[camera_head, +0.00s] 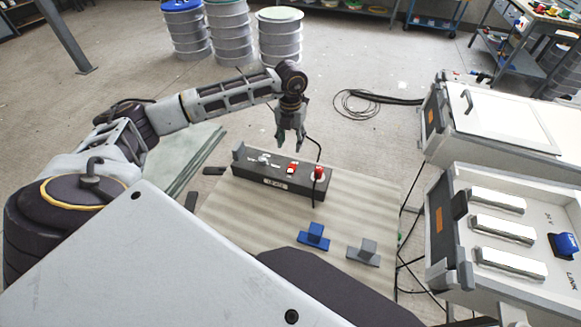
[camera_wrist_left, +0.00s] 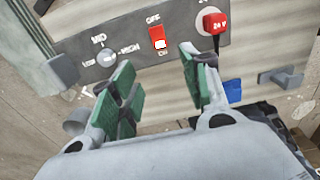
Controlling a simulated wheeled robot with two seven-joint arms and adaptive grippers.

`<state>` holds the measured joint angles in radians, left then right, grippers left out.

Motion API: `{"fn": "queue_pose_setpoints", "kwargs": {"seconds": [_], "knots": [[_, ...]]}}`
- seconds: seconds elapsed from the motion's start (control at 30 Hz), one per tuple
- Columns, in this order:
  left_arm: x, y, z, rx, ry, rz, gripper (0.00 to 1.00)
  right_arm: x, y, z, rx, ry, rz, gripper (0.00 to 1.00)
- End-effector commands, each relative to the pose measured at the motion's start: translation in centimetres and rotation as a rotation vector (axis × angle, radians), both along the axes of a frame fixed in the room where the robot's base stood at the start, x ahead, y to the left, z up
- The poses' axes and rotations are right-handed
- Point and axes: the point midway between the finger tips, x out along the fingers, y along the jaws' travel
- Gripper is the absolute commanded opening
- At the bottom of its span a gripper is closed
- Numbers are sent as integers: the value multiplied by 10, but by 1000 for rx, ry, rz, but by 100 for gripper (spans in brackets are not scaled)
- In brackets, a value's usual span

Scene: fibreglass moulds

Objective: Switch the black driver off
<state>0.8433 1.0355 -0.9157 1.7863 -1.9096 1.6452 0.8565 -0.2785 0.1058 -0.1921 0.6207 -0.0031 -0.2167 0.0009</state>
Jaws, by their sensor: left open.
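The black driver (camera_head: 249,181) is a long dark box on the wooden table. On its top are a grey knob (camera_head: 263,159), a red rocker switch (camera_head: 292,167) and a red 24 V plug (camera_head: 318,173). In the left wrist view the red switch (camera_wrist_left: 157,37) sits between OFF and ON lettering, with a white part at its ON end. The knob (camera_wrist_left: 106,57) and the plug (camera_wrist_left: 214,22) lie either side of it. My left gripper (camera_head: 290,146) is open and empty above the driver, its green pads (camera_wrist_left: 160,85) apart from the switch. My right gripper is not in view.
A blue block (camera_head: 314,236) and a grey block (camera_head: 364,252) lie on the table (camera_head: 337,202) in front of the driver. A grey cabinet with white bars (camera_head: 503,231) stands at the right. Cables hang between table and cabinet.

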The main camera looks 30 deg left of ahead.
Motion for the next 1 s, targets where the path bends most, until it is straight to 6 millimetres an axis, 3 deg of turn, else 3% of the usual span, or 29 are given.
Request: {"fn": "queue_pose_setpoints", "kwargs": {"seconds": [0.37, 0.67, 1.0], "knots": [[0, 0, -23, -2, 3, -1, 46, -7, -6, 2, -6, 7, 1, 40], [-1, 0, -62, 0, 2, -1, 46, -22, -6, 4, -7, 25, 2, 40], [-1, 0, -106, 0, 2, 0, 46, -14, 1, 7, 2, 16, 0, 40]]}}
